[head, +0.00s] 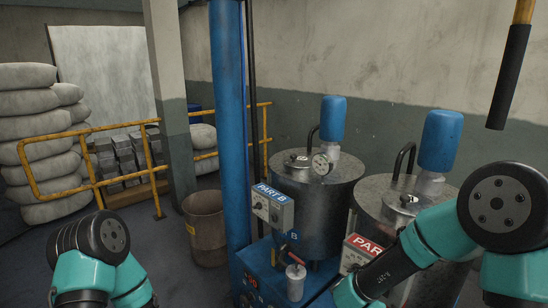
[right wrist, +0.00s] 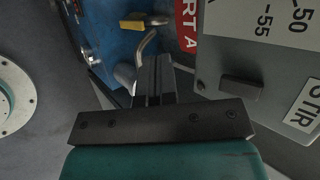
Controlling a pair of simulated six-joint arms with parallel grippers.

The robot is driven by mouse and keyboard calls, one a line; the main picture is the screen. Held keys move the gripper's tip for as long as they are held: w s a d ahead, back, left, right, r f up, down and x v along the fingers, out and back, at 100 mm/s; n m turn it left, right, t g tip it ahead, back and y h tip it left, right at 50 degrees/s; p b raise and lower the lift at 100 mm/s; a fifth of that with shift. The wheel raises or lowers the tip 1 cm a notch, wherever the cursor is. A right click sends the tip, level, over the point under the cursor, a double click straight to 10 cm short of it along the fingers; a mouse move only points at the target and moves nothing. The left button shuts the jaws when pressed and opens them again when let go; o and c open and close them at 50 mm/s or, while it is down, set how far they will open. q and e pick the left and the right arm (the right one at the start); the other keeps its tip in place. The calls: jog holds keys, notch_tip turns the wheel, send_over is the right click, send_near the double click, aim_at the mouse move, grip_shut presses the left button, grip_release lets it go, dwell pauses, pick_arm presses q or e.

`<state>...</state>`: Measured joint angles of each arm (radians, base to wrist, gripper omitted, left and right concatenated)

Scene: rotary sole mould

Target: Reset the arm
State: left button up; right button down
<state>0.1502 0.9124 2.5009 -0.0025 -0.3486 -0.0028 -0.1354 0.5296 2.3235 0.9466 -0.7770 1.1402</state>
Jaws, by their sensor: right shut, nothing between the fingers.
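My right arm (head: 420,250) reaches from the right edge across the front of the PART A tank (head: 370,205). Its gripper is out of sight in the head view. In the right wrist view my right gripper (right wrist: 154,68) is shut and empty, with its dark fingers together. I cannot tell whether the fingertips touch anything. My left arm (head: 100,260) shows at the lower left, and its gripper is outside the picture.
The PART B tank (head: 315,210) stands beside a blue column (head: 228,120). A control box (head: 272,207) is on its front, above a red-handled tap (head: 290,256) and a small cup (head: 296,282). A bin (head: 206,230) and yellow railing (head: 95,185) are behind. A dark hanging rod (head: 508,80) is upper right.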

jog(key=s+a+f+n+g+y, duration=0.1)
jog(key=s+f+n+g+y, duration=0.2)
jog(key=s+f+n, duration=0.4)
jog(key=s+a+f+n+g+y, duration=0.2)
jog(key=s+f+n+g+y, duration=0.2)
jog(key=f+n, duration=1)
jog(key=s+n, duration=0.2)
jog(key=s, duration=0.1)
jog(key=shift+s+f+g, duration=0.3)
jog(key=shift+s+g, duration=0.1)
pick_arm(q)
jog(key=shift+c, duration=0.4)
pick_arm(e)
jog(key=shift+a, duration=0.1)
